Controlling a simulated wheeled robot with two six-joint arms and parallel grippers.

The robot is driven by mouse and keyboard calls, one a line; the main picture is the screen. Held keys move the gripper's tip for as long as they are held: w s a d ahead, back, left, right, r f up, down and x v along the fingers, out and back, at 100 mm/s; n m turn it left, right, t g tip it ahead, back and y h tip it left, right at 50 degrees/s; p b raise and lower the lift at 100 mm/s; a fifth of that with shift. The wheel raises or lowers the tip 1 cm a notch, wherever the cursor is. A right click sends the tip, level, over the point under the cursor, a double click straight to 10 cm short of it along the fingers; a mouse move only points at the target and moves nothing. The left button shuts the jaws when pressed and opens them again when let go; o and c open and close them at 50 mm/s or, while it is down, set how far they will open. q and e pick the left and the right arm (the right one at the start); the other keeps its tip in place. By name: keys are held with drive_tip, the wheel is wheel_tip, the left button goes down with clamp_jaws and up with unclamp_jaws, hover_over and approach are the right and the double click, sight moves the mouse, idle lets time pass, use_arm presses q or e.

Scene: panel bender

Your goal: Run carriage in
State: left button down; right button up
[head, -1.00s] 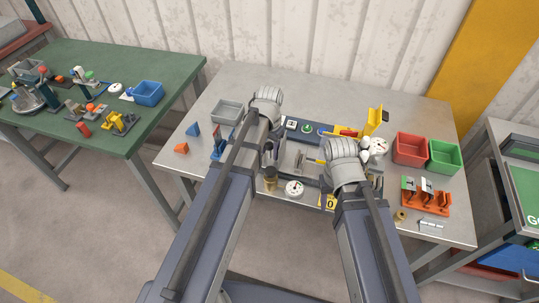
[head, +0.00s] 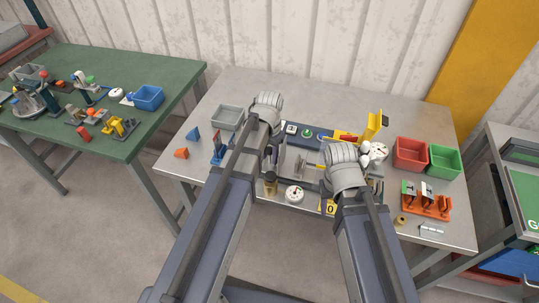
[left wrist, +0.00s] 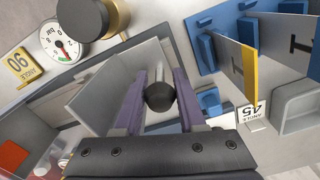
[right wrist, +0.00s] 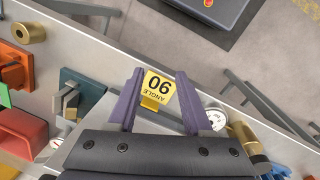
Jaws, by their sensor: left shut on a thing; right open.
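My left gripper (left wrist: 160,92) is shut on a dark round knob (left wrist: 160,98), seen in the left wrist view. The knob is in front of a light grey upright plate (left wrist: 112,88) on the panel bender. I cannot tell which part is the carriage. In the head view the bender (head: 312,146) is partly hidden by my forearms. My right gripper (right wrist: 158,78) is open; the yellow "ANGLE 90" tag (right wrist: 158,88) appears between its fingers in the right wrist view. I cannot tell whether they touch it. That tag also shows in the head view (head: 328,207).
A pressure gauge (head: 294,194) and a brass-topped cylinder (head: 270,182) stand at the bender's front. Red (head: 410,153) and green (head: 444,159) bins and an orange rack (head: 426,201) are at right. A grey bin (head: 227,117) is at left.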

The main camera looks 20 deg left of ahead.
sight(293, 168)
use_arm(q)
drive_tip(key=shift+d, duration=0.15)
idle(0.8)
drive_tip(key=d, duration=0.8)
drive_tip(key=shift+s, duration=0.15)
drive_tip(key=c, duration=0.8)
unclamp_jaws()
wheel_tip(293, 168, up, 8)
drive_tip(key=p, duration=0.7)
drive_tip(key=shift+f+p, duration=0.1)
drive_tip(key=shift+p, duration=0.3)
